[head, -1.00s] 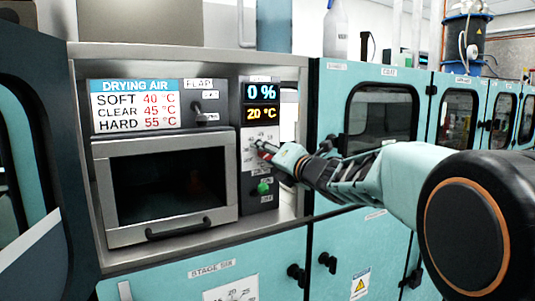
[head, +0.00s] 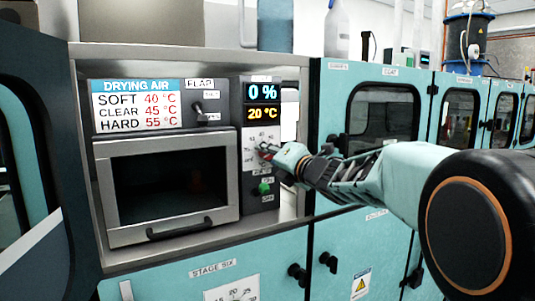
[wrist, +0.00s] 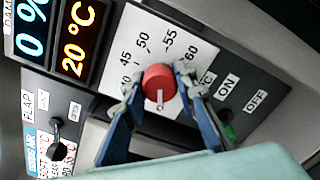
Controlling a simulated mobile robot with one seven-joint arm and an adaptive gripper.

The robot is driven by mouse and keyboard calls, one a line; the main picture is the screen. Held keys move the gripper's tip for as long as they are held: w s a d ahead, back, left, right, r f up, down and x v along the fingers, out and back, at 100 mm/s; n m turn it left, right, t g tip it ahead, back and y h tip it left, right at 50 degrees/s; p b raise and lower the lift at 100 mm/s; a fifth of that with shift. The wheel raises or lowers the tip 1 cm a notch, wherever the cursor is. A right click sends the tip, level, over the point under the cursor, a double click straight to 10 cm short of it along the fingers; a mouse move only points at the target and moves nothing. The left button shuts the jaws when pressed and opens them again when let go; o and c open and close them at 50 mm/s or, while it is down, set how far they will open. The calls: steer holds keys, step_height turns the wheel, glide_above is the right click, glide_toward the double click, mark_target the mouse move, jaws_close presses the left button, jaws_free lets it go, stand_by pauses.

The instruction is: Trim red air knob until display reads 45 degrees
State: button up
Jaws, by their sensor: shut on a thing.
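The red air knob (wrist: 158,82) sits on a white dial plate with printed numbers from about 40 to 60, in the wrist view. My gripper (wrist: 160,97) has its two blue fingers on either side of the knob and is shut on it. In the head view my gripper (head: 270,153) reaches the control panel from the right and mostly hides the knob. The temperature display (head: 263,113) reads 20 °C in yellow; it also shows in the wrist view (wrist: 79,38). The display above it (head: 263,92) reads 0 % in blue.
A green switch (head: 264,188) marked ON and OFF sits below the knob. A flap lever (head: 206,117) is at the panel's upper left. A drying air sign (head: 135,105) lists soft 40, clear 45, hard 55 °C. A windowed oven door (head: 170,235) is below it.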

steer(key=m+p, duration=0.2)
steer(key=m, duration=0.4)
steer(key=shift+m, duration=0.4)
steer(key=m+p, duration=0.3)
steer(key=m, duration=0.3)
steer(key=shift+r, duration=0.1)
steer(key=m+p, duration=0.3)
steer(key=m, duration=0.2)
steer(key=shift+m, duration=0.4)
steer(key=shift+m+p, duration=1.1)
steer(key=shift+m, duration=1)
steer(key=o, duration=1.2)
steer(key=shift+c, duration=0.2)
